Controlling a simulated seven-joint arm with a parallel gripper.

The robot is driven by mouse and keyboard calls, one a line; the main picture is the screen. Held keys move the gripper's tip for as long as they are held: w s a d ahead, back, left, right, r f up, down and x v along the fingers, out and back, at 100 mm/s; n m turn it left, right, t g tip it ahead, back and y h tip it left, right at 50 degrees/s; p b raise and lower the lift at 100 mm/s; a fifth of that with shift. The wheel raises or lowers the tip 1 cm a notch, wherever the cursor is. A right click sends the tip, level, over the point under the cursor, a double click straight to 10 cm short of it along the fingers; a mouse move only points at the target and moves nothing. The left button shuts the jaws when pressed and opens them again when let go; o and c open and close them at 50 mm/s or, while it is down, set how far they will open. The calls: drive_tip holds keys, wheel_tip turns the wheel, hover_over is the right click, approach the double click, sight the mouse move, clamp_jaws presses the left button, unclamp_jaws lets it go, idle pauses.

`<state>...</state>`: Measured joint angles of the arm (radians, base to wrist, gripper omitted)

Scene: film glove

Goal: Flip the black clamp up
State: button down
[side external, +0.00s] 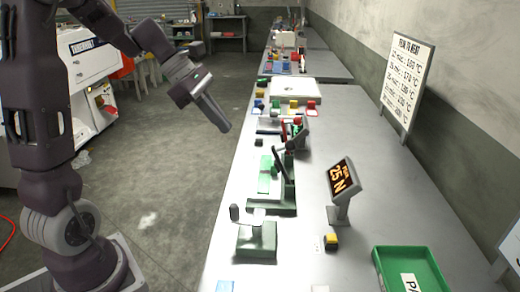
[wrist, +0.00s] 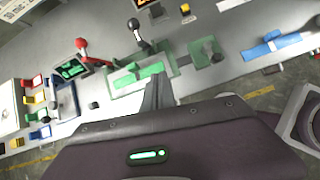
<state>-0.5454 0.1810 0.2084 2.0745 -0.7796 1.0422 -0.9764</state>
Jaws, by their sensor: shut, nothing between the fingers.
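The black clamp (wrist: 139,33) shows in the wrist view as a dark lever with a round black knob, beside a green plate on a pale green base (wrist: 138,76). In the side view the black clamp (side external: 281,166) stands tilted up at the right edge of its green base (side external: 270,209). My gripper (side external: 223,126) is shut and empty. It hangs in the air to the left of the bench edge, apart from the clamp. In the wrist view my gripper (wrist: 159,88) shows its fingertips just in front of the green base.
A red-knobbed lever (wrist: 82,48) stands beside the clamp station. A small green block with a crank (side external: 257,238), an orange-lit display (side external: 343,182) and a green tray (side external: 410,270) stand nearer the camera. Coloured blocks and a white box (side external: 295,91) lie farther back.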

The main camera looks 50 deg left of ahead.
drive_tip(key=w+d+f+n, duration=0.2)
drive_tip(key=w+d+f, duration=0.2)
drive_tip(key=w+f, duration=0.3)
drive_tip(key=shift+w+d, duration=0.3)
drive_tip(key=shift+w, duration=0.2)
drive_tip(key=shift+f, duration=0.1)
